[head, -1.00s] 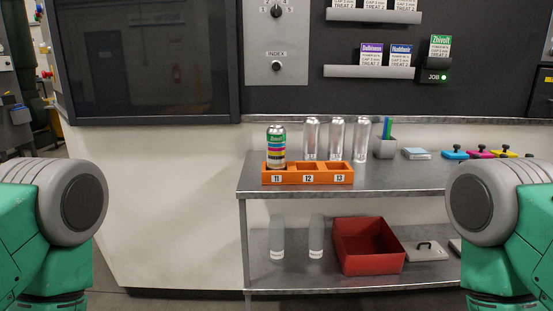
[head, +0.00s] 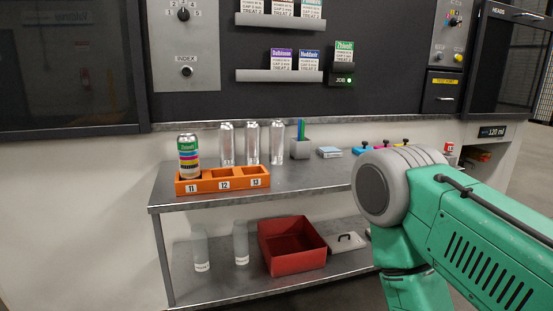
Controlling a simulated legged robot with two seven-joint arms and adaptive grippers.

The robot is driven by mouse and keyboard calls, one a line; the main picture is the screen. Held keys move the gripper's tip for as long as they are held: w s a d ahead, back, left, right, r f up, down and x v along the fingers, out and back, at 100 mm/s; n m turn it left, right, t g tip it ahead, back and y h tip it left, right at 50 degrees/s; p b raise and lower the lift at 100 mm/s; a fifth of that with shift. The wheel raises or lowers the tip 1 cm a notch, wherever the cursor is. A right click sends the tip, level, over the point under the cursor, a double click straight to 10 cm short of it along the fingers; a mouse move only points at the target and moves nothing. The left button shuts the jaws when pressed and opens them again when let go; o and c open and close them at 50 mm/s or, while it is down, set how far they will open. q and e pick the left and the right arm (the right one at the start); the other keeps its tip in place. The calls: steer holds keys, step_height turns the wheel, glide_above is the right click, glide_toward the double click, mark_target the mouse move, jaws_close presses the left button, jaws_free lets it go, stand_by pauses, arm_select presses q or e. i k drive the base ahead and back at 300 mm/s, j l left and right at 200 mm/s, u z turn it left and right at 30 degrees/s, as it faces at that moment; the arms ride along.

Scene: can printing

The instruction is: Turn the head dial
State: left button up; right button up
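Two panels carry dials, and I cannot tell for sure which is the head dial. On the left panel a black numbered dial (head: 183,14) sits above a knob marked INDEX (head: 187,71). On the right panel a black dial (head: 455,20) has small coloured marks around it, with small buttons below. A dark-windowed cabinet marked HEADS (head: 497,11) is beside that panel. My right arm rises at the lower right, but its gripper is out of view. My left arm and gripper are out of view.
A steel shelf bench (head: 310,178) stands in front. A red bin (head: 291,263) is on the lower shelf.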

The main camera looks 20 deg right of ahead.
mark_target(454, 22)
steer(key=i+l+u, duration=0.25)
steer(key=l, duration=2.65)
steer(key=k+l+u, duration=0.25)
steer(key=l, duration=2.6)
steer(key=i+l, duration=0.05)
steer(key=i, duration=0.05)
